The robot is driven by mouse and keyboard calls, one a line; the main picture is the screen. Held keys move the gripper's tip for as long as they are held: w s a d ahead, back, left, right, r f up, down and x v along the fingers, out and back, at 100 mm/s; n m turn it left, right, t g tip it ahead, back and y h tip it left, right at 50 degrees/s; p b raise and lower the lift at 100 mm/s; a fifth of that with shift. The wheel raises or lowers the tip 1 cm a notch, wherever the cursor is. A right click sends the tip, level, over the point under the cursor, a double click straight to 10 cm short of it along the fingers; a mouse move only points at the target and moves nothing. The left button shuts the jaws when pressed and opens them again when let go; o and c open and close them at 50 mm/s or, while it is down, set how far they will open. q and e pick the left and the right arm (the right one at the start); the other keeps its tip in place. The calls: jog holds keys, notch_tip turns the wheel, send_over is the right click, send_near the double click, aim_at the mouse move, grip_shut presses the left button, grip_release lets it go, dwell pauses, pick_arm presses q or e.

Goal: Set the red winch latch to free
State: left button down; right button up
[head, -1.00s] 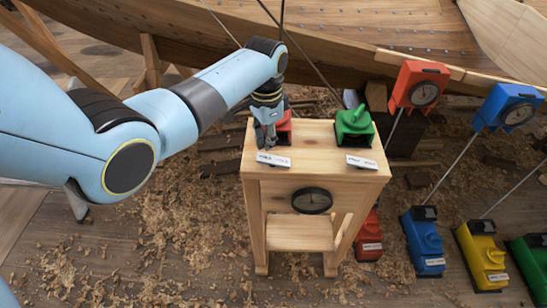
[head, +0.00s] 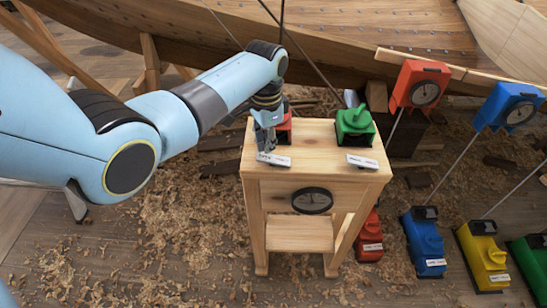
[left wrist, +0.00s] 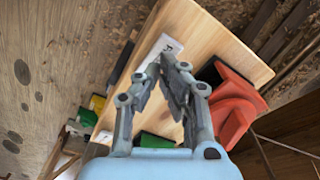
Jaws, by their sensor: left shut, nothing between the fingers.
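The red winch latch (head: 285,128) sits on top of the wooden stand (head: 316,150), at its left side. In the head view my left gripper hides most of it. In the left wrist view it is a red body with a dark part (left wrist: 232,108), to the right of the fingers. My left gripper (head: 266,149) is shut and empty, fingertips pointing down beside the latch, near the white label (head: 274,159). It also shows in the left wrist view (left wrist: 168,66). I cannot tell the latch's setting or whether a finger touches it. My right gripper is not in view.
A green winch (head: 355,124) with a label stands on the stand's right side. A round black dial (head: 312,200) is on its front. Red and blue gauge boxes on rods stand at right, with several coloured units on the floor. The wooden hull (head: 340,30) runs behind.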

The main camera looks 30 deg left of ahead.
aim_at(268, 157)
pick_arm(q)
jog(key=shift+f, duration=0.45)
jog(key=shift+f+b, duration=1)
jog(key=shift+f, duration=0.1)
dwell(0.5)
jog(key=shift+s+r, duration=0.1)
notch_tip(268, 157, up, 7)
jog(key=p, duration=0.8)
dwell(0.4)
